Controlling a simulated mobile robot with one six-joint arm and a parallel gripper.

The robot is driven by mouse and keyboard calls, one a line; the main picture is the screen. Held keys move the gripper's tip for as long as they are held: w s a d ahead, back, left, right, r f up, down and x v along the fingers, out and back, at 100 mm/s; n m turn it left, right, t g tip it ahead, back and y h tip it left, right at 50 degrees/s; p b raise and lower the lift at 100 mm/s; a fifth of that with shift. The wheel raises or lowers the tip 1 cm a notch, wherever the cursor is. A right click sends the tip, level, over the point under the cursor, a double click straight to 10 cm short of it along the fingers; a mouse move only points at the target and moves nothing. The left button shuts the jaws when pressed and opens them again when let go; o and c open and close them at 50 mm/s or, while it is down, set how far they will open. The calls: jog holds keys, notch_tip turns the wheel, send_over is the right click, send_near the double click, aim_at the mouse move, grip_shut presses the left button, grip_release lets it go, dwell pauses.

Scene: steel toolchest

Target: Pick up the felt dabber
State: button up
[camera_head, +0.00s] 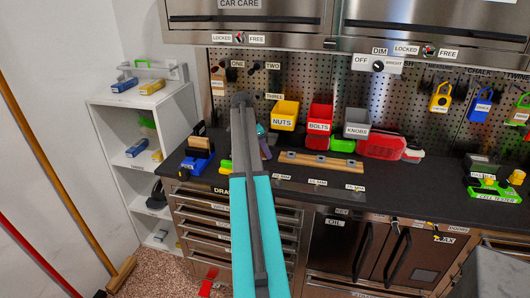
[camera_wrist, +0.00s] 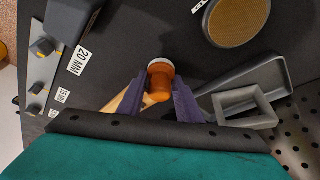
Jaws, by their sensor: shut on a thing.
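The felt dabber (camera_wrist: 160,82) shows in the wrist view as a short orange body with a pale round end. My gripper (camera_wrist: 158,101) has its two purple fingers closed on either side of it. The dabber's lower part is partly hidden between the fingers. The dabber cannot be made out there.
In the wrist view a grey tray (camera_wrist: 278,72), a square grey frame (camera_wrist: 262,120) and a round tan disc (camera_wrist: 236,18) lie to the right. Yellow (camera_head: 285,110), red (camera_head: 320,113) and grey (camera_head: 356,118) bins hang behind the worktop. A wooden strip (camera_head: 320,161) lies before them.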

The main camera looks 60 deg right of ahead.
notch_tip(320, 180, up, 6)
jog(key=shift+a+r+b, duration=0.1)
jog(key=shift+r+b, duration=0.15)
jog(key=shift+b, duration=0.8)
jog(key=s+a+b, duration=0.1)
jog(key=s+a, duration=0.2)
jog(key=a, duration=0.6)
jog(key=s+a+b, duration=0.2)
jog(key=s+a, duration=0.1)
jog(key=a, duration=0.6)
jog(key=shift+a+b, duration=0.3)
jog(key=shift+a, duration=0.05)
jog(key=shift+r, duration=0.1)
